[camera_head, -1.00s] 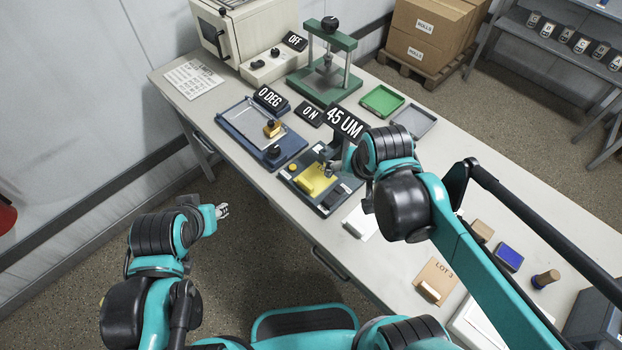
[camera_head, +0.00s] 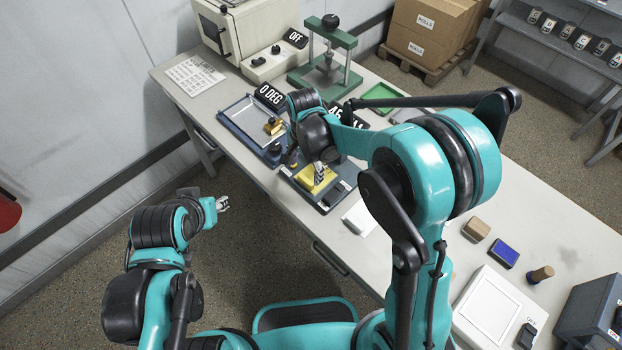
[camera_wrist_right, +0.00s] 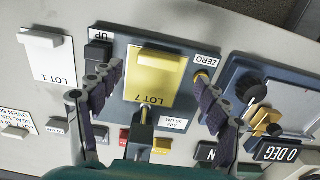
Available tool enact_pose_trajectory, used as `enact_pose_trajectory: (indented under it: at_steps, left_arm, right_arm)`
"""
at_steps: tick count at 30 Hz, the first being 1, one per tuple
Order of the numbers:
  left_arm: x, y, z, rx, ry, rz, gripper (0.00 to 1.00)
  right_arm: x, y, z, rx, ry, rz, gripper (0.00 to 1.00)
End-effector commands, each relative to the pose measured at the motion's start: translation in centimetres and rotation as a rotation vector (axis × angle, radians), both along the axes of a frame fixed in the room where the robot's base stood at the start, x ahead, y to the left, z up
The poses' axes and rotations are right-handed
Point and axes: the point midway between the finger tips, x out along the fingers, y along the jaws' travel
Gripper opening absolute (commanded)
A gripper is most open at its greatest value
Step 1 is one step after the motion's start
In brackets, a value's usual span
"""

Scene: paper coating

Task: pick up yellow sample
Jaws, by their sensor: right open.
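The yellow sample (camera_head: 314,180) lies flat on the dark blue gauge base on the table. In the right wrist view it is a yellow card (camera_wrist_right: 152,78) marked LOT 7, with a raised pale yellow block at its upper edge. My right gripper (camera_head: 319,174) is over the sample and hides part of it. In the wrist view the right gripper (camera_wrist_right: 160,95) is open, its fingers on either side of the card, with nothing between them gripped. My left gripper (camera_head: 222,203) is empty beside the table, away from the sample; its fingers are small in view.
A blue tray device (camera_head: 250,125) stands left of the gauge. A white LOT 1 card (camera_wrist_right: 47,58) lies beside the gauge base. A green press (camera_head: 325,65) stands behind. A gauge post (camera_wrist_right: 142,125) rises near the card. My right arm covers much of the table's right side.

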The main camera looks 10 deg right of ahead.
Motion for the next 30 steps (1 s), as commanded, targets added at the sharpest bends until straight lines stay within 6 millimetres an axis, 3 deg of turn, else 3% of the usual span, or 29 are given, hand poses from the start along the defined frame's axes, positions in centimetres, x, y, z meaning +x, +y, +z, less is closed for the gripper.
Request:
enact_pose_trajectory:
  at_steps: [9, 17, 22, 23, 30]
  left_arm:
    - [0.0, 0.0, -1.8, 0.000, 0.000, 0.000, 0.37]
    - [0.0, 0.0, -1.8, 0.000, 0.000, 0.000, 0.37]
    - [0.0, 0.0, -1.8, 0.000, 0.000, 0.000, 0.37]
    - [0.0, 0.0, -1.8, 0.000, 0.000, 0.000, 0.37]
    - [0.0, 0.0, -1.8, 0.000, 0.000, 0.000, 0.37]
  right_arm:
    - [-0.2, -0.1, -4.5, 0.001, -0.001, 0.001, 0.76]
    - [-0.3, -0.1, -4.8, 0.001, -0.001, 0.001, 0.76]
    - [-0.3, -0.1, -4.8, 0.001, -0.001, 0.001, 0.34]
    - [-0.3, -0.1, -4.8, 0.001, -0.001, 0.001, 0.29]
    - [-0.3, -0.1, -4.8, 0.000, -0.001, 0.001, 0.29]
